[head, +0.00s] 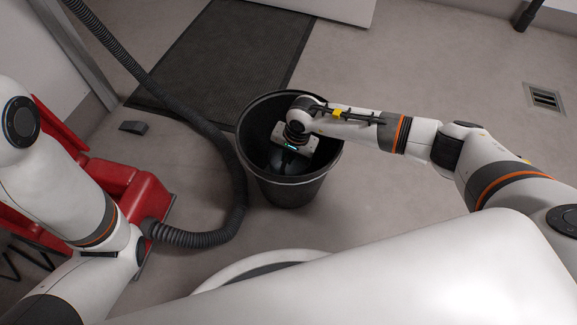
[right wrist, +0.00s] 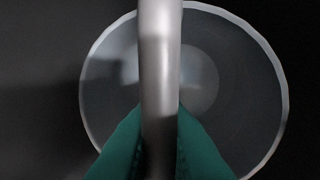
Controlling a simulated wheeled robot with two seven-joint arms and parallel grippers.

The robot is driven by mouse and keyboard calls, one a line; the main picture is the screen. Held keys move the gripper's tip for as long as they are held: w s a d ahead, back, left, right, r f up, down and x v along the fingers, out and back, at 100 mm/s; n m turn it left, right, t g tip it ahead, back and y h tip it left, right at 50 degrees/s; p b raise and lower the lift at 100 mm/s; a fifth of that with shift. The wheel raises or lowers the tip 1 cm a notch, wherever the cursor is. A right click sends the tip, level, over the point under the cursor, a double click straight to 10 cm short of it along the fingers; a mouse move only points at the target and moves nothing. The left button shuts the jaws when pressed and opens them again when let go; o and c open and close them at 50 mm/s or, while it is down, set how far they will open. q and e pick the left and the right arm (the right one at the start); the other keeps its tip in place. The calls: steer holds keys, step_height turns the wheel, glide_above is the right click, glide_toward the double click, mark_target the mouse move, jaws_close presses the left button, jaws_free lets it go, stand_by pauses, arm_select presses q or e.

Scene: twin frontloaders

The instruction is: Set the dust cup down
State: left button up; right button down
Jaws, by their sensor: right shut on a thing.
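The dust cup (right wrist: 240,85) shows in the right wrist view as a round, clear grey cup with a pale rim, seen straight into its opening. A grey bar-like handle (right wrist: 160,60) runs across it. The teal fingers of my right gripper (right wrist: 160,135) are closed on this handle. In the head view my right gripper (head: 292,148) reaches down into the mouth of a black bin (head: 291,190). The cup is mostly hidden there by the gripper and the bin's dark inside; I cannot tell whether it touches the bottom. My left gripper is out of view.
A black ribbed hose (head: 236,190) curves close along the bin's left side to a red machine (head: 125,185). A dark mat (head: 225,60) lies behind the bin. A small dark pedal-like piece (head: 133,127) lies on the floor. The floor right of the bin is clear beneath my arm.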

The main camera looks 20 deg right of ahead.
step_height(320, 180, down, 4)
steer(key=shift+r+b, duration=0.2)
steer(key=shift+b, duration=0.95)
steer(key=shift+r, duration=0.15)
steer(key=shift+f, duration=0.2)
steer(key=c, duration=1.5)
jaws_free()
